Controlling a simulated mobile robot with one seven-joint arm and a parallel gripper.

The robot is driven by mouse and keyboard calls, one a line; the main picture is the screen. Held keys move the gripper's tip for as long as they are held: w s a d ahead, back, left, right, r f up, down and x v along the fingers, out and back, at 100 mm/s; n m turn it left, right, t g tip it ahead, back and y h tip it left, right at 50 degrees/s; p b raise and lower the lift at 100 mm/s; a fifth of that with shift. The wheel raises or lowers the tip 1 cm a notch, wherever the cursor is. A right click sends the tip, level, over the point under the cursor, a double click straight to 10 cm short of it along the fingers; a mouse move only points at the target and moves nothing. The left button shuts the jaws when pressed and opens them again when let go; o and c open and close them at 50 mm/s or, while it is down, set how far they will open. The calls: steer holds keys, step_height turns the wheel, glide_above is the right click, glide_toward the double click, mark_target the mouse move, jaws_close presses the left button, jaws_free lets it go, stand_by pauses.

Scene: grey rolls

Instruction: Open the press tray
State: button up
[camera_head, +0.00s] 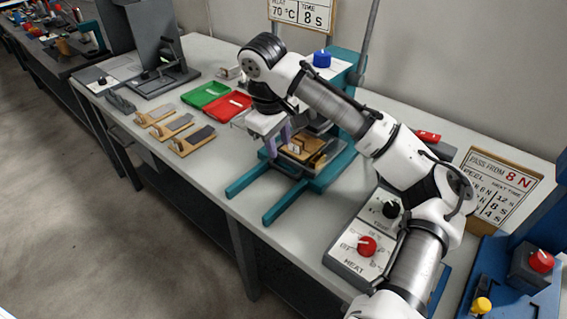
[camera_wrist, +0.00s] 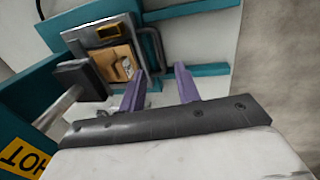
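The teal press (camera_head: 330,168) stands on the bench, with two rails (camera_head: 247,178) reaching toward its front edge. The press tray (camera_wrist: 77,46) has a grey frame around a tan block, which also shows in the head view (camera_head: 308,146). A dark bar handle (camera_wrist: 157,46) stands out from the tray's side in the wrist view. My gripper (camera_wrist: 160,72) has its two purple fingers apart, with nothing visible between them. The fingertips are close to the handle, with the handle just beyond them; contact cannot be told. In the head view my gripper (camera_head: 276,142) hangs at the tray's front left and hides part of it.
A dark press part on a metal rod (camera_wrist: 85,78) is left of the fingers in the wrist view. Green (camera_head: 204,94) and red (camera_head: 228,107) trays lie left of the press. A control box (camera_head: 362,243) stands to its right. The bench front between the rails is clear.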

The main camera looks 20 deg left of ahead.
mark_target(284, 170)
steer(key=f, duration=0.3)
steer(key=w+f, duration=0.1)
steer(key=f, duration=0.4)
steer(key=shift+w+d+f+p, duration=0.25)
steer(key=shift+w+f+p, duration=0.05)
steer(key=shift+f+p, duration=0.05)
jaws_close()
